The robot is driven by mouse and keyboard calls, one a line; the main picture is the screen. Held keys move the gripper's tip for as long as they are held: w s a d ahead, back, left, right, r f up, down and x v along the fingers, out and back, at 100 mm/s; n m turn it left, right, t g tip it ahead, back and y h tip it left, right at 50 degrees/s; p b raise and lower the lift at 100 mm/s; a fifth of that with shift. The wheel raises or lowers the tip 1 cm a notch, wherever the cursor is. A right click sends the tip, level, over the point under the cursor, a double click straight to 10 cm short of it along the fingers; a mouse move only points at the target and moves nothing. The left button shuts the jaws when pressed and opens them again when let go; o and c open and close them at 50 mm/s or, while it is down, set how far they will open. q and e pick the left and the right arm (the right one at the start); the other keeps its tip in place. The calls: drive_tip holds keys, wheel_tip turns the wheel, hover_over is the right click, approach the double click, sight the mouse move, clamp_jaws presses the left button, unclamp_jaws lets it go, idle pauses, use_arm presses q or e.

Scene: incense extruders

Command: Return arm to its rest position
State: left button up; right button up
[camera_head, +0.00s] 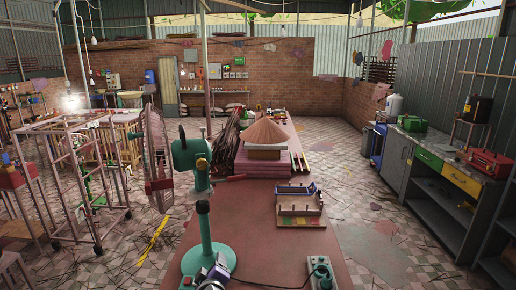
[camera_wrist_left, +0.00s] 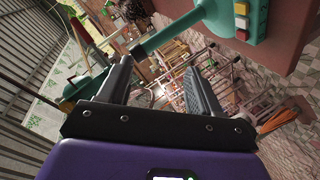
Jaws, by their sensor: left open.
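My left gripper (camera_head: 212,277) shows at the bottom edge of the head view, beside the base of a teal pedestal fan (camera_head: 206,258). Its arm is mostly out of the picture. In the left wrist view the gripper's two dark fingers (camera_wrist_left: 160,70) stand apart with nothing between them. The fan's teal stand, with yellow, white and red buttons (camera_wrist_left: 241,22), is beyond the fingers at the upper right. I cannot tell whether a finger touches it. My right gripper is in neither view.
A long reddish table (camera_head: 265,225) carries a wooden tray (camera_head: 300,222), a cone-topped stack (camera_head: 265,140) and a small green control box (camera_head: 321,272). A metal frame rack (camera_head: 85,190) stands at the left. A cabinet counter (camera_head: 440,170) lines the right. Floor between table and counter is open.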

use_arm(q)
drive_tip(key=s+f+m+g+h, duration=0.25)
drive_tip(key=s+f, duration=0.25)
drive_tip(key=f, duration=0.8)
drive_tip(key=s+f+m+g+h, duration=0.1)
drive_tip(key=s+f+m+g, duration=0.4)
drive_tip(key=f, duration=0.7)
drive_tip(key=s+d+f+g+h, duration=0.1)
drive_tip(key=s+f+g, duration=0.1)
drive_tip(key=s+f, duration=0.2)
drive_tip(key=s+d+f+m+g, duration=0.1)
drive_tip(key=s+f, duration=0.3)
drive_tip(key=s, duration=0.7)
drive_tip(key=s+d+f+g+h, duration=0.1)
drive_tip(key=s+f+g, duration=0.2)
drive_tip(key=s, duration=0.4)
drive_tip(key=shift+s+f+h+b, duration=0.35)
drive_tip(key=shift+s+f+b, duration=0.1)
drive_tip(key=shift+f, duration=0.45)
